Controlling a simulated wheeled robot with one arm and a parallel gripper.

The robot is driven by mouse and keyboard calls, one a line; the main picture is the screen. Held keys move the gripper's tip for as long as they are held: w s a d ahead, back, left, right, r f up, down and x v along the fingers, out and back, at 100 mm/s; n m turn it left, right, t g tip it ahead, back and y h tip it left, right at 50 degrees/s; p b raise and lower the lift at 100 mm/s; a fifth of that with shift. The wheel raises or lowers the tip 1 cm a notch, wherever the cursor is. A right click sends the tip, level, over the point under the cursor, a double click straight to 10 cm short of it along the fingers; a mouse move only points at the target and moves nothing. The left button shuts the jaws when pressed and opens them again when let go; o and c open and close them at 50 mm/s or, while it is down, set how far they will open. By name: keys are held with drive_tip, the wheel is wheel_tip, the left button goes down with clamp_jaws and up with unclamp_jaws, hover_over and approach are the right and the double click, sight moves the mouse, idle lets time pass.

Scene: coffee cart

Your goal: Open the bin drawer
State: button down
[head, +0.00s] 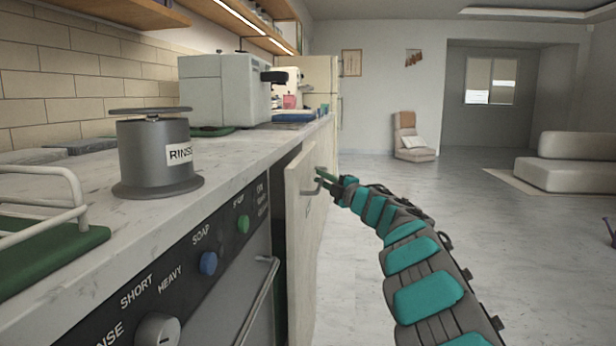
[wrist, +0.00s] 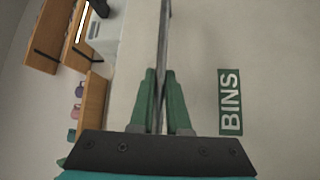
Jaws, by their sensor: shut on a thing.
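The bin drawer has a pale front panel (head: 304,222) beside the dishwasher, under the counter. The panel appears to stand out from the cabinet, with a dark gap between it and the counter. In the wrist view its pale face carries a green "BINS" label (wrist: 231,102). A metal bar handle (wrist: 164,35) runs between my fingers. My gripper (head: 322,178) is at the handle on the upper part of the panel. In the wrist view my gripper's green fingers (wrist: 158,80) are shut on the bar. The drawer's inside is hidden.
The dishwasher (head: 225,285) with its knobs and bar handle is at the near left. A grey "RINSE" canister (head: 155,160) and a coffee machine (head: 222,92) stand on the counter (head: 235,160).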

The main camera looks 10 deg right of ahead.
drive_tip(key=s+d+p, duration=0.3)
drive_tip(key=d+p, duration=0.1)
drive_tip(key=d, duration=0.7)
drive_tip(key=s+d+p, duration=0.4)
drive_tip(key=d, duration=0.7)
drive_tip(key=s+d+p, duration=0.4)
drive_tip(key=d, duration=0.8)
drive_tip(key=c, duration=0.9)
unclamp_jaws()
drive_tip(key=shift+w+a, duration=0.1)
drive_tip(key=b+v, duration=0.1)
drive_tip(key=v, duration=0.7)
drive_tip(key=shift+a, duration=0.1)
drive_tip(key=shift+f, duration=0.1)
